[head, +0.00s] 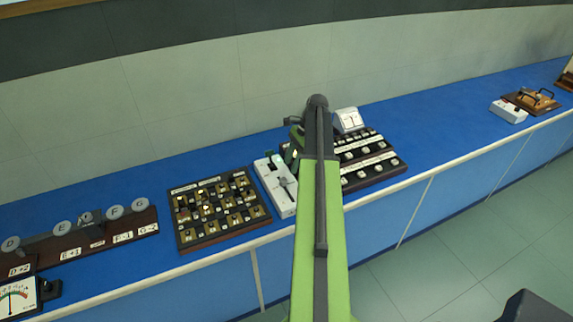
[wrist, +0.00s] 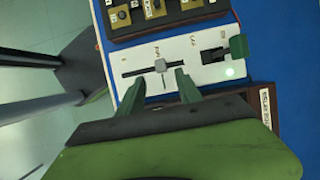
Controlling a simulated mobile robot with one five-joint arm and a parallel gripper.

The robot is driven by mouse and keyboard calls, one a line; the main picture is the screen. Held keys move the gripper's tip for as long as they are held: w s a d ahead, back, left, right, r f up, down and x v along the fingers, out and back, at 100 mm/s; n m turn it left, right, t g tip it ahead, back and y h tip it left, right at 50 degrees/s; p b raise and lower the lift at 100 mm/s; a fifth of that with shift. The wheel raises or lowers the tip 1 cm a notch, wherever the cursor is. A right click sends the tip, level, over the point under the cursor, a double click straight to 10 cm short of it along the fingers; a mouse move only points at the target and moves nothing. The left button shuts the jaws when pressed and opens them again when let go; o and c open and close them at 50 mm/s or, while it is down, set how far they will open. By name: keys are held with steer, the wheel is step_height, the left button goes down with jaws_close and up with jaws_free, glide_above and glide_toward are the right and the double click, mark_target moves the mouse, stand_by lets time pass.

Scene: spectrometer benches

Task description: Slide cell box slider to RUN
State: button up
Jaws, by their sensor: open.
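The cell box (wrist: 205,73) is a white box with a dark slot across its face. Its grey slider knob (wrist: 161,66) sits in the slot, near the middle. Small dark labels stand above the slot; I cannot read RUN among them. My gripper (wrist: 159,78) is open, its two green fingers apart at the box. The knob shows between the fingertips, slightly beyond them; I cannot tell any contact. In the head view the white box (head: 268,178) stands on the blue bench, partly hidden by my arm.
A green lever (wrist: 238,46) and a pale round light (wrist: 229,71) are on the box's right end. A dark board with several small blocks (head: 184,238) lies left of the box. Dark stepped panels (head: 383,174) and a white meter (head: 348,120) stand right of it.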

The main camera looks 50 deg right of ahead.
steer(key=p+v, duration=0.7)
steer(key=v, duration=0.3)
steer(key=shift+w, duration=0.1)
